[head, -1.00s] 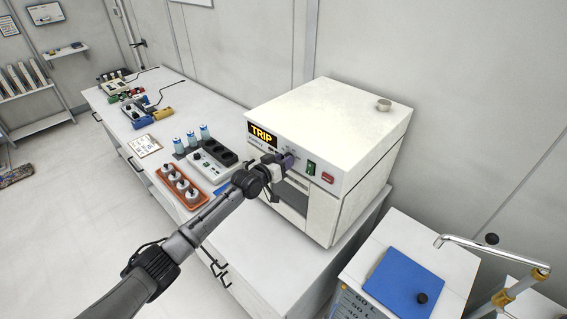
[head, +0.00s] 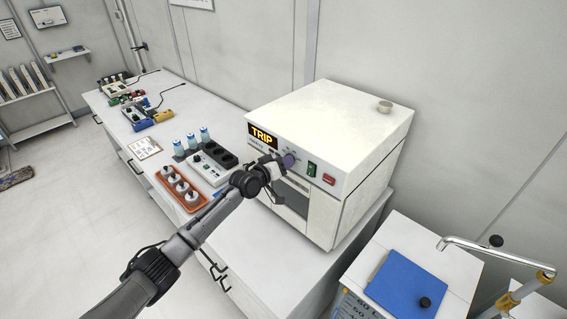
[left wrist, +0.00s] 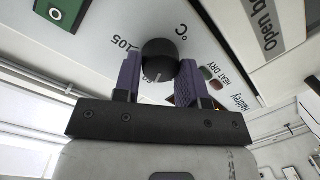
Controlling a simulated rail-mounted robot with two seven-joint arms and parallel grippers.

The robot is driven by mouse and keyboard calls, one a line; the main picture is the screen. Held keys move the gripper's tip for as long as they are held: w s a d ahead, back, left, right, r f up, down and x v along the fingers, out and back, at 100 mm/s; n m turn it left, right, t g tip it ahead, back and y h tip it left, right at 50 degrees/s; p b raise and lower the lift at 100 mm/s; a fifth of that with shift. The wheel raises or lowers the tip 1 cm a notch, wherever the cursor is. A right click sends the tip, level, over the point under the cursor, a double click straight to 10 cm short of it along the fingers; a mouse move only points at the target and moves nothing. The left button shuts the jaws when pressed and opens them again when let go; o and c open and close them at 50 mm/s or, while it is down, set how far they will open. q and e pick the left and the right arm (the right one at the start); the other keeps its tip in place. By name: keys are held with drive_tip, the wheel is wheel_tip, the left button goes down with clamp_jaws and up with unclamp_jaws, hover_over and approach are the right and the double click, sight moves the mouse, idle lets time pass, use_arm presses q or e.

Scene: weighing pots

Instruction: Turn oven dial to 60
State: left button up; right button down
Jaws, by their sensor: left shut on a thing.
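The white oven (head: 335,125) stands on the bench, and its display (head: 262,136) reads TRIP in yellow. My left gripper (head: 287,161) is at the oven's front panel. In the left wrist view its purple fingers (left wrist: 158,80) are shut on the black oven dial (left wrist: 160,58), one on each side. A short white mark on the dial points toward the bottom of that view. The printed 105 and °C show near the dial, upside down; a 60 mark is not visible. In the head view the gripper covers the dial. My right gripper is not in view.
A green switch (head: 311,169) and a red switch (head: 329,180) sit right of the dial. An orange tray (head: 199,199) of white pots and a grey device with dark sockets (head: 210,165) stand left of the oven.

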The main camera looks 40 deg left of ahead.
use_arm(q)
drive_tip(key=o, duration=0.9)
drive_tip(key=shift+o, duration=0.2)
drive_tip(key=s+a+r, duration=0.1)
drive_tip(key=s, duration=1.2)
drive_tip(key=shift+s+a+r, duration=0.15)
drive_tip(key=shift+s+r, duration=0.1)
drive_tip(key=shift+s, duration=0.1)
